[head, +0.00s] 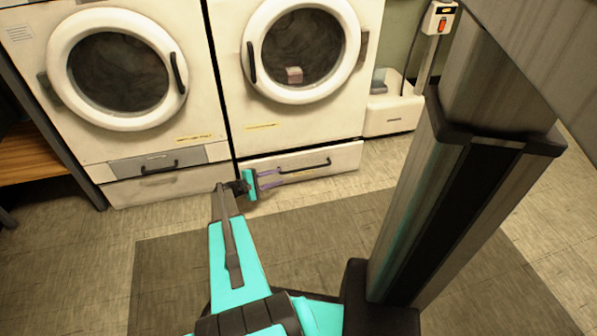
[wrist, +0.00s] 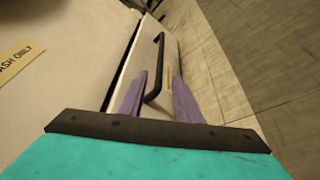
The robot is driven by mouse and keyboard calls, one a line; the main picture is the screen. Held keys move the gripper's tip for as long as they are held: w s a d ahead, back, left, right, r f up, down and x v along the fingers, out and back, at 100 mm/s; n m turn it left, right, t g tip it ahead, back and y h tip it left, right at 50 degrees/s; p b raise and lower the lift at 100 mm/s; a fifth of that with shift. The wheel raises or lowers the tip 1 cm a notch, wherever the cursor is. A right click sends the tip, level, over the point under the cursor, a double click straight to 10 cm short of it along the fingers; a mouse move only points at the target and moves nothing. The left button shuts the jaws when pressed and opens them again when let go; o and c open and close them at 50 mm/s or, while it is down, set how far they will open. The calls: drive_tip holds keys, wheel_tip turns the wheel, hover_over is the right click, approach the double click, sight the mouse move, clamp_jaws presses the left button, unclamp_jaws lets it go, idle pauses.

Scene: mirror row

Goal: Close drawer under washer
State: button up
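The drawer under the right washer (head: 325,160) is a long white front with a black bar handle (head: 305,168). A dark gap runs along its top edge, and it seems to stand slightly forward of the washer. My gripper (head: 270,180) is in front of the drawer's left part, with its purple fingers apart. In the wrist view, the drawer handle (wrist: 158,50) reaches down between the open fingers (wrist: 160,85). I cannot tell whether either finger touches the drawer front (wrist: 165,65). The right washer (head: 235,90) stands above, its round door shut.
The left washer (head: 70,40) has a grey panel with a black handle (head: 160,168) near its base. A white bin-like unit (head: 395,115) stands right of the right washer. A wooden shelf (head: 28,155) is at far left. Dark mat (head: 330,235) covers the floor in front.

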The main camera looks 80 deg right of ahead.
sight(294, 171)
drive_tip(key=b+x, duration=0.4)
drive_tip(key=x, duration=0.8)
drive_tip(key=shift+s+d+f, duration=0.1)
drive_tip(key=shift+s+d, duration=0.05)
drive_tip(key=shift+s, duration=0.05)
clamp_jaws()
